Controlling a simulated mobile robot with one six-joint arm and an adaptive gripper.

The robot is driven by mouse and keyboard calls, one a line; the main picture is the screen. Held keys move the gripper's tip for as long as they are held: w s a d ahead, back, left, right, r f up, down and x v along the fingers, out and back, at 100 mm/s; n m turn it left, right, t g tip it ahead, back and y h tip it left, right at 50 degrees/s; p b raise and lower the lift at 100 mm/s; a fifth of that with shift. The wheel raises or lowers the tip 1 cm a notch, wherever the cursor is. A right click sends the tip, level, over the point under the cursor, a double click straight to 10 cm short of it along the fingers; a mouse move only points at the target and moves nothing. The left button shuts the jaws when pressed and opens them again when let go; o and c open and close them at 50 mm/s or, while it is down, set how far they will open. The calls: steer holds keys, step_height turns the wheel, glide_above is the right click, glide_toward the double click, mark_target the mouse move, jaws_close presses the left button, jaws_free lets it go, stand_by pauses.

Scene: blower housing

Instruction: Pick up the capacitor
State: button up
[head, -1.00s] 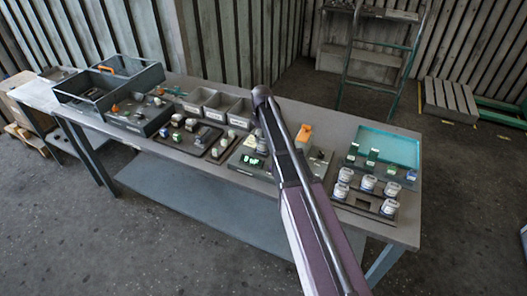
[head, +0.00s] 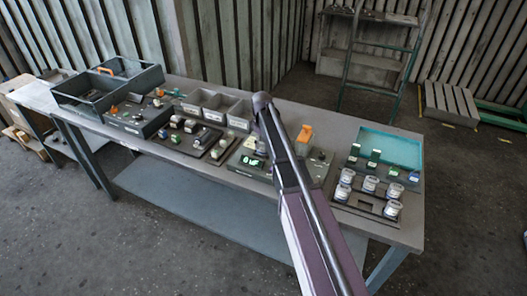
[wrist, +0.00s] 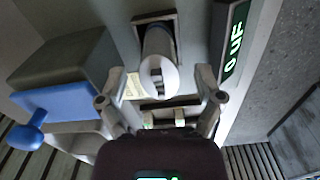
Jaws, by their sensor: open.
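In the wrist view, a pale cylindrical capacitor (wrist: 158,48) projects toward the camera from a dark square-edged socket. My gripper (wrist: 160,74) is open, with one finger on each side of the capacitor's near end. I see gaps between the fingers and the capacitor. A dark display (wrist: 235,42) beside it reads 0 UF, and it also shows in the head view (head: 252,161). In the head view my arm hides the gripper and the capacitor.
A grey box with a blue knobbed part (wrist: 65,100) stands close left of my gripper in the wrist view. In the head view, a dark tray (head: 352,203) with several white cylinders, a teal tray (head: 390,146) and grey bins (head: 210,105) share the bench.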

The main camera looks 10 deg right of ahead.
mark_target(262, 148)
steer(key=shift+f+b, duration=1.3)
steer(key=shift+f, duration=0.3)
steer(key=c, duration=1)
